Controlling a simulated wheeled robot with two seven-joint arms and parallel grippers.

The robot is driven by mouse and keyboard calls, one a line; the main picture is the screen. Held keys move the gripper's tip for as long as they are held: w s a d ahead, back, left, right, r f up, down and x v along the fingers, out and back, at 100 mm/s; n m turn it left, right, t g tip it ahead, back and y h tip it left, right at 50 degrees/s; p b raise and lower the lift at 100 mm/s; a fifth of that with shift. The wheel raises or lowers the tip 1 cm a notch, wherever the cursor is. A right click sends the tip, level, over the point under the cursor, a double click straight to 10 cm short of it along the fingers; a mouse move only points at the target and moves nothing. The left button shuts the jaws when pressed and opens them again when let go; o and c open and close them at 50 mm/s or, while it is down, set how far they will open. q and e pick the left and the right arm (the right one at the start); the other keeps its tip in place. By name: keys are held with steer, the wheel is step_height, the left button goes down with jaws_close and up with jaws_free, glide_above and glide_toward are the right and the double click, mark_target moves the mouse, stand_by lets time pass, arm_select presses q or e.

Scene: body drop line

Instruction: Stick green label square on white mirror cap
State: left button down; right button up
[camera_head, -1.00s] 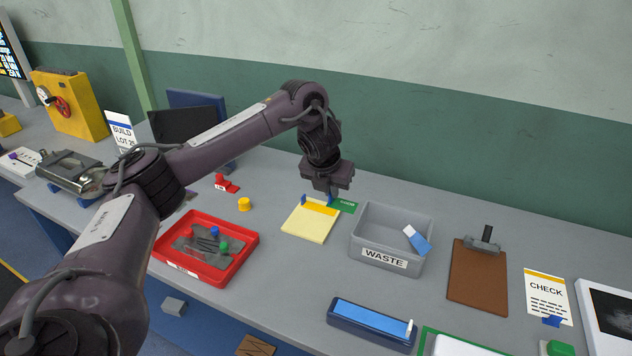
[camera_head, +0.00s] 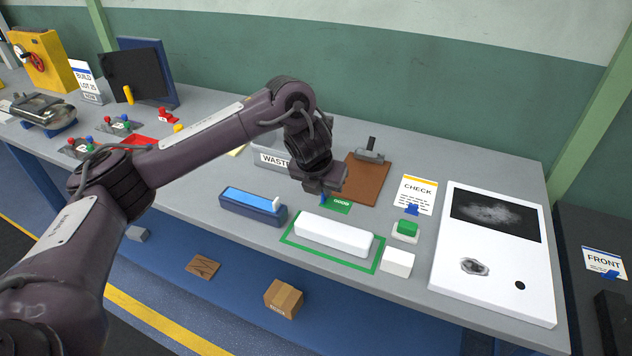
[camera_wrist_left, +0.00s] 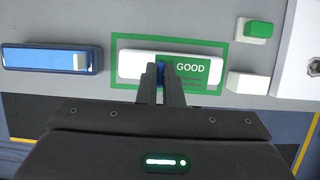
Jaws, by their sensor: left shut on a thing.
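My left gripper (camera_head: 322,194) is shut on the green label (camera_head: 341,206), marked GOOD, and holds it by a blue tab at the edge. The white mirror cap (camera_head: 333,237) is a long rounded white piece lying inside a green outline on the bench. In the head view the label appears just behind the cap. In the left wrist view the fingers (camera_wrist_left: 161,72) and the label (camera_wrist_left: 190,71) overlap the right part of the cap (camera_wrist_left: 134,64). The label seems to be above the cap, apart from it. My right gripper is in neither view.
A blue tray (camera_head: 240,209) stands left of the cap. A green button block (camera_head: 406,229) and a white block (camera_head: 397,263) are to its right. Behind are the grey waste bin (camera_head: 270,160), a brown clipboard (camera_head: 371,187) and a CHECK card (camera_head: 418,193). A white panel (camera_head: 500,285) lies farther right.

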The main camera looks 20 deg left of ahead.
mark_target(320, 204)
arm_select(q)
steer(key=shift+s+f, duration=0.1)
steer(key=shift+a+f, duration=0.15)
steer(key=shift+a, duration=0.15)
steer(key=shift+d+f+b, duration=0.15)
steer(key=shift+f+b, duration=0.2)
steer(key=shift+f, duration=0.05)
steer(key=shift+f+b, duration=0.5)
steer(key=shift+f, duration=0.2)
step_height(320, 204, down, 4)
steer(key=b, duration=0.3)
steer(key=shift+f, duration=0.2)
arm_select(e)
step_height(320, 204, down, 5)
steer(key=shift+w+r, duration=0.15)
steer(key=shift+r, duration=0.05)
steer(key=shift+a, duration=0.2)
arm_select(q)
steer(key=shift+f, duration=0.1)
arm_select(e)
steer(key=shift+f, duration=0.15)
